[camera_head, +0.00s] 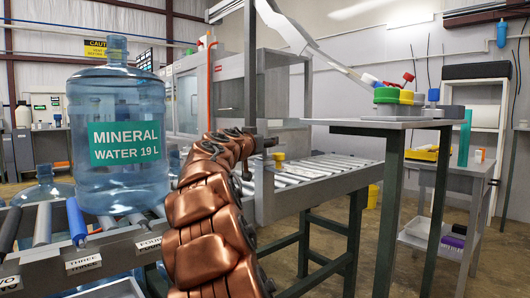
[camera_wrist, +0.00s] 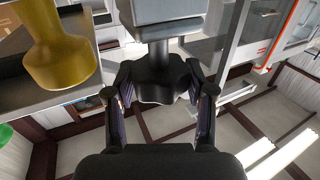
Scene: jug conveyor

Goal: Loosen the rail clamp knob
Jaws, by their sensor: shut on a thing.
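A dark, flared knob (camera_wrist: 160,78) sits on a grey clamp block (camera_wrist: 158,12) in the wrist view. My gripper (camera_wrist: 160,92) has its two fingers closed around this knob, one on each side. In the head view my gripper (camera_head: 262,144) is at the grey upright post by the conveyor. There the knob is small and mostly hidden by my gripper, so its turn cannot be judged.
A yellow knob (camera_wrist: 60,60) is close beside my gripper; it also shows in the head view (camera_head: 278,158). A large water jug (camera_head: 116,135) stands on the conveyor at the left. Rollers (camera_head: 318,170) extend behind my gripper. A table (camera_head: 375,123) with coloured parts stands at the right.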

